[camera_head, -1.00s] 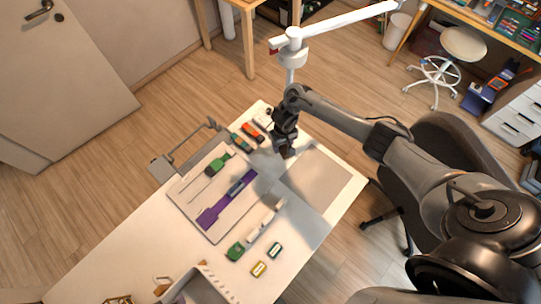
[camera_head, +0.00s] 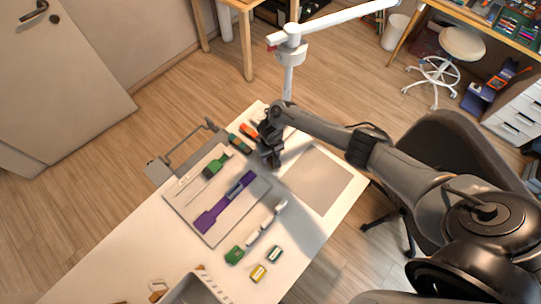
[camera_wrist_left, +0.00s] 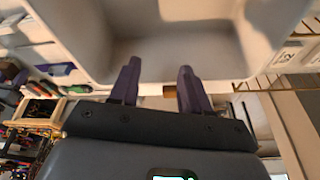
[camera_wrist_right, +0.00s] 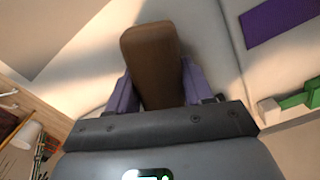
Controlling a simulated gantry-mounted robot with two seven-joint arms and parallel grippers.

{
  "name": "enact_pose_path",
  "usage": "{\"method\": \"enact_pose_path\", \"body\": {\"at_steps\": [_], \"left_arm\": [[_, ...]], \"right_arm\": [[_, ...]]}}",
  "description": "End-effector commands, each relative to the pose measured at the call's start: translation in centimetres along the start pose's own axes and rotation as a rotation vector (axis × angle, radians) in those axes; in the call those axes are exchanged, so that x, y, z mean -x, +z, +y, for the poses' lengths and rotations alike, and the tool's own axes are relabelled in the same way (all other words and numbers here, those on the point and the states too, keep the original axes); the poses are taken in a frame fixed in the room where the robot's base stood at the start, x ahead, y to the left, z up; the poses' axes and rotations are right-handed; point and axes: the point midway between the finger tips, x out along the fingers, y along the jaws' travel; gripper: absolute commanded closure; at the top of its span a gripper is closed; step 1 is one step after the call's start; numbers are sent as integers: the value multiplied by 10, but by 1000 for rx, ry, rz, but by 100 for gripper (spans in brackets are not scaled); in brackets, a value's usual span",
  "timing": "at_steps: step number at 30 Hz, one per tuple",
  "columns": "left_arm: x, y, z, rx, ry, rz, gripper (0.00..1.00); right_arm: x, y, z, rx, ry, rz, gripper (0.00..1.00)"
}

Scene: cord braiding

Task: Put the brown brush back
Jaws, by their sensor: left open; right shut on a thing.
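My right gripper (camera_head: 272,161) is low over the table, between the tool board and the grey mat. In the right wrist view it is shut on the brown brush (camera_wrist_right: 152,60), a rounded brown piece that sticks out between the fingers (camera_wrist_right: 158,92). In the head view the brush cannot be made out under the gripper; whether it touches the table I cannot tell. My left gripper (camera_wrist_left: 158,88) is open in the left wrist view, facing a pale grey bin (camera_wrist_left: 92,38). I cannot make out the left gripper in the head view.
The board holds a purple strip (camera_head: 212,216) and a green-handled tool (camera_head: 215,167). An orange piece (camera_head: 247,130) lies beyond. A white tool (camera_head: 266,223), a green block (camera_head: 234,255) and a yellow block (camera_head: 259,273) lie nearer. The grey mat (camera_head: 320,180) is bare.

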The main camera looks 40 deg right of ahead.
Motion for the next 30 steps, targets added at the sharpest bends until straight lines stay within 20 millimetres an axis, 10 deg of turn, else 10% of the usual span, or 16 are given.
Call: {"method": "enact_pose_path", "body": {"at_steps": [7,8,12,30], "left_arm": [[-1,0,2,6,5,1,53],[-1,0,2,6,5,1,53],[-1,0,1,6,5,1,53],[12,-4,-2,-7,-5,-1,53]], "right_arm": [[-4,0,0,0,0,-1,93],[-3,0,0,0,0,-1,46],[-3,0,0,0,0,-1,25],[29,-1,0,1,0,1,24]]}}
